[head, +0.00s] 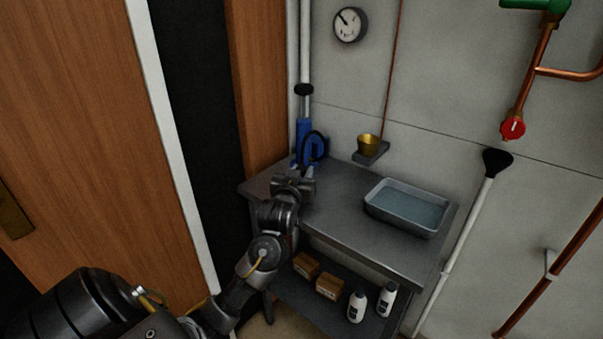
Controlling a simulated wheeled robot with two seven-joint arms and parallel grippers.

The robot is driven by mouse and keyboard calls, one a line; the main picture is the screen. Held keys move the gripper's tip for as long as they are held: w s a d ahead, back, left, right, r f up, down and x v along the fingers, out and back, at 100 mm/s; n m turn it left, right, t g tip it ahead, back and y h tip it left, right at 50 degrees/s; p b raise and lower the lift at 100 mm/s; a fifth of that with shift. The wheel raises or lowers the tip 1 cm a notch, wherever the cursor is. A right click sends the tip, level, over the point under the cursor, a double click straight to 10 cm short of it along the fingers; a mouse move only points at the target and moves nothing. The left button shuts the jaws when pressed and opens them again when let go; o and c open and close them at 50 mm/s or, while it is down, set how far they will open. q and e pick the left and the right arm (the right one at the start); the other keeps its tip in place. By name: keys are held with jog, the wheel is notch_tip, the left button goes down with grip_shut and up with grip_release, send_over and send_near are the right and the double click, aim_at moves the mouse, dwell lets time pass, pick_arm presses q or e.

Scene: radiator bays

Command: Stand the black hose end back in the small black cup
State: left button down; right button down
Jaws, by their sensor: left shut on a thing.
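My left gripper (302,172) is over the back left part of the grey table, just in front of a blue hand pump (303,134). A black hose (315,143) loops from the pump down toward my fingers. The gripper is shut on the hose end; the end itself is small and mostly hidden by the fingers and wrist. I cannot make out the small black cup; it may be behind my gripper or arm. My right gripper is not in view.
A grey tray (376,207) of water sits at the table's (355,228) right. A brass cup (367,143) stands on a small wall shelf (371,155). Boxes (329,287) and white bottles (357,306) are on the lower shelf. A black funnel (497,160) tops a white pipe at right.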

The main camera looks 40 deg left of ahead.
pick_arm(q)
jog(key=shift+f, duration=0.2)
jog(key=c, duration=1.1)
grip_release()
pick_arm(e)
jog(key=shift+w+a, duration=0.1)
pick_arm(q)
jog(key=shift+r, duration=0.3)
jog(key=v, duration=1.2)
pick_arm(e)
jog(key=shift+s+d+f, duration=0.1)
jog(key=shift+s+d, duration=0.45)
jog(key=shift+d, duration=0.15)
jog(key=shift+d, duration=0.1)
